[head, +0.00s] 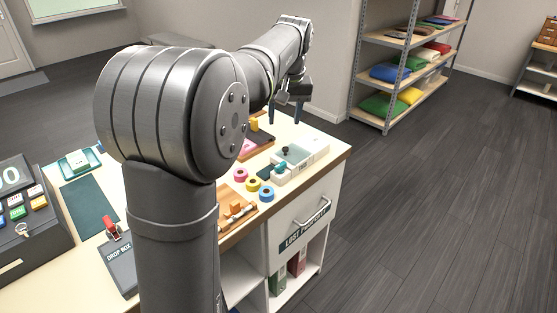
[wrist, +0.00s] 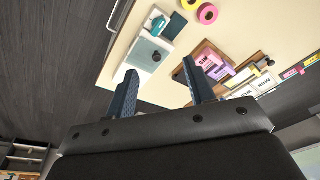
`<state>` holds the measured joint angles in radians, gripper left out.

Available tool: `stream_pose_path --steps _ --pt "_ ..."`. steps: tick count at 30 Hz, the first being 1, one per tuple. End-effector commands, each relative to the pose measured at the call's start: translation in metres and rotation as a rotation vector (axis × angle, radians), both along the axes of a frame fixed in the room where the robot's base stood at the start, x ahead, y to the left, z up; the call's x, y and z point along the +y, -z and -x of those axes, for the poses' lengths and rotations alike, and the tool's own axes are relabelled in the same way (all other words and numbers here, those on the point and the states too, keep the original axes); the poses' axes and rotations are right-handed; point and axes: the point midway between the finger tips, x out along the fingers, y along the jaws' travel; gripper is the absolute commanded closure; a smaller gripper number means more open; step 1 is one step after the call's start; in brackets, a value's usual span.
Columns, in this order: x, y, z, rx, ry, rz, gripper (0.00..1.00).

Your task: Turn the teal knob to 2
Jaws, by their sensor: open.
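A small teal knob (head: 281,167) is on a pale unit at the right end of the counter. In the wrist view, what looks like the same teal knob (wrist: 158,22) sits on a white block near the top. Its pointer and any numbers are too small to read. My gripper (head: 285,118) hangs above the far part of the counter, beyond the knob and apart from it. In the wrist view my gripper (wrist: 160,68) has its two fingers spread, with nothing held between them.
A pale tray (wrist: 138,52) with a dark round piece (wrist: 157,57) is beside the knob. Tape rolls (head: 253,184) lie to its left. A wooden tray with pink and purple pieces (wrist: 213,67) is close to one finger. A shelf rack (head: 400,75) stands behind.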

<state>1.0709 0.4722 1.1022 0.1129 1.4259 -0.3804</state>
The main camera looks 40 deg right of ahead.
Motion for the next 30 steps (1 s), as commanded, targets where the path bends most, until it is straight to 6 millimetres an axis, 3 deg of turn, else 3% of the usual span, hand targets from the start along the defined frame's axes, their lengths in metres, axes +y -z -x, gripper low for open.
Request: stream_pose_path --steps 3,9,17,23,30 --pt "-0.008 0.001 -0.014 0.076 -0.265 0.005 0.51" --pt "-0.014 0.001 -0.026 0.159 -0.587 -0.003 0.51" --pt "-0.015 0.007 -0.029 0.186 -0.701 -0.012 0.51" --pt "-0.015 0.039 -0.029 0.186 -0.7 -0.014 0.51" --pt "-0.015 0.092 -0.028 0.185 -0.699 -0.013 0.51"
